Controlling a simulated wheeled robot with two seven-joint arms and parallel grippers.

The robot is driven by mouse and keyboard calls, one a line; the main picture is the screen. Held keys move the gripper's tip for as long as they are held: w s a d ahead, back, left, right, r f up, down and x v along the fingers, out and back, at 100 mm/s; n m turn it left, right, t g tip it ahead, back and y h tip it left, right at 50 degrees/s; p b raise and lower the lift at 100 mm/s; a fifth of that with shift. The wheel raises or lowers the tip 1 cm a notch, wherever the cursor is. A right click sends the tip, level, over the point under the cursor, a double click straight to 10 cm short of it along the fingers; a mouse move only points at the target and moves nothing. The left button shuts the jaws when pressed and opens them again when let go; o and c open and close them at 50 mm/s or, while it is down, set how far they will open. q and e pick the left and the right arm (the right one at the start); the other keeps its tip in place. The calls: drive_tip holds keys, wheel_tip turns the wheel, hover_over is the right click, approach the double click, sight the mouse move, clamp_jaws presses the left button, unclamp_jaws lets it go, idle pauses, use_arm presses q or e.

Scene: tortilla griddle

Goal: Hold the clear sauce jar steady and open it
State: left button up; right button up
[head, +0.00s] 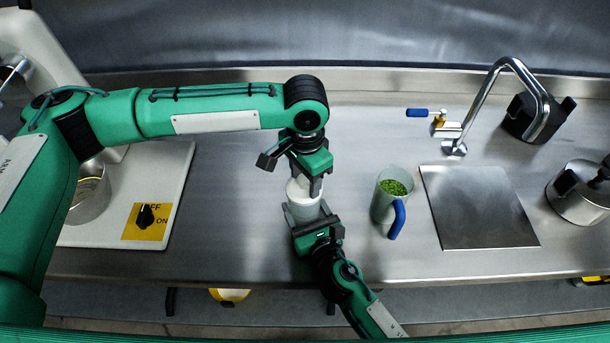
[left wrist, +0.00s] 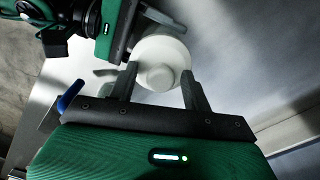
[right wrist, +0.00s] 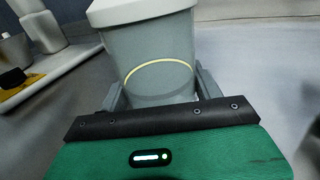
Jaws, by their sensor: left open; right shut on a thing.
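The clear sauce jar (head: 304,207) stands upright on the steel counter, grey and see-through with a pale white lid. In the right wrist view the jar body (right wrist: 160,68) sits between the fingers of my right gripper (right wrist: 160,90), which is shut on it from the front; a thin yellowish ring shows on it. The lid (left wrist: 160,62) with its round knob shows from above in the left wrist view. My left gripper (head: 312,186) points down over the jar, its open fingers (left wrist: 160,85) on either side of the knob. I cannot tell whether they touch it.
A clear jug (head: 380,204) with green contents and a blue handle stands to the right. Beyond it are a steel plate (head: 478,208), a tap (head: 512,75) and a metal pot (head: 580,195). A white appliance (head: 165,185) with an ON/OFF knob is on the left.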

use_arm(q)
drive_tip(key=shift+o, duration=0.3)
drive_tip(key=shift+f, duration=0.15)
use_arm(e)
drive_tip(key=shift+r, duration=0.1)
use_arm(q)
drive_tip(key=o, duration=0.4)
drive_tip(key=shift+o, duration=0.2)
wheel_tip(320, 180, up, 12)
use_arm(e)
drive_tip(key=o, duration=1.2)
drive_tip(key=c, duration=0.6)
